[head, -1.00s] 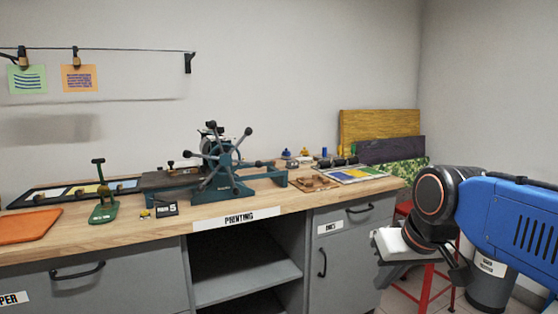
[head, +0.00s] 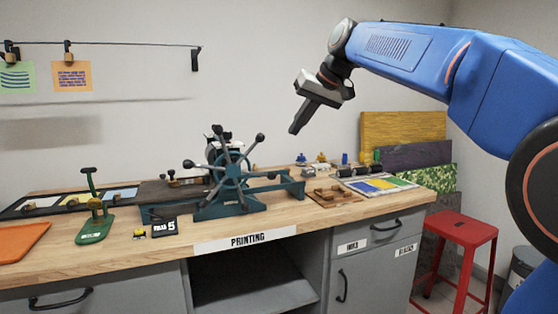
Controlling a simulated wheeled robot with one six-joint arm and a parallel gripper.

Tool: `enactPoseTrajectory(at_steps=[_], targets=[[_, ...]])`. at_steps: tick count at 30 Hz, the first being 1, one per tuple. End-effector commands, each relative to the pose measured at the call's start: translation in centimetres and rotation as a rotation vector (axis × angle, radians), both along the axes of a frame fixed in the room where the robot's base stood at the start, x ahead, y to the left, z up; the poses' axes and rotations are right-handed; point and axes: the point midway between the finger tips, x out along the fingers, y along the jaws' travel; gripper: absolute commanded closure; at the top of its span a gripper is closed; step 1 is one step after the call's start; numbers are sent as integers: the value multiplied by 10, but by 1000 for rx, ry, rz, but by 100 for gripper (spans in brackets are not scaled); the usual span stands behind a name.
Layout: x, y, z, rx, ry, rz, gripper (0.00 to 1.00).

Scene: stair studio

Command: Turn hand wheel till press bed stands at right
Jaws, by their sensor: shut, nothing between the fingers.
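The teal press (head: 225,206) stands on the wooden bench, left of the picture's middle. Its hand wheel (head: 232,171) faces me, with several spokes ending in dark round knobs. The dark flat press bed (head: 165,194) lies on the left side of the press, with small items on top. The rails (head: 288,187) on the right side are bare. My gripper (head: 294,130) is shut and empty, in the air above and right of the wheel, pointing down-left. It appears apart from the wheel.
A wooden block tray (head: 333,198), rollers (head: 360,171) and coloured sheets (head: 385,184) lie on the bench at right. A green stand (head: 95,225) and a small black sign (head: 165,227) stand front left. A red stool (head: 460,238) stands on the floor at right.

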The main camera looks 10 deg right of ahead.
Motion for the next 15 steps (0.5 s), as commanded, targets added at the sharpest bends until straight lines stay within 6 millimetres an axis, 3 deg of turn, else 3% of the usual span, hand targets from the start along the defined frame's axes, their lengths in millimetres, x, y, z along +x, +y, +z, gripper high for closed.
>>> enactPoseTrajectory(at_steps=[5, 15], targets=[[8, 6, -6, 2, -1, 4, 100], [35, 28, -50, 3, 1, 3, 100]])
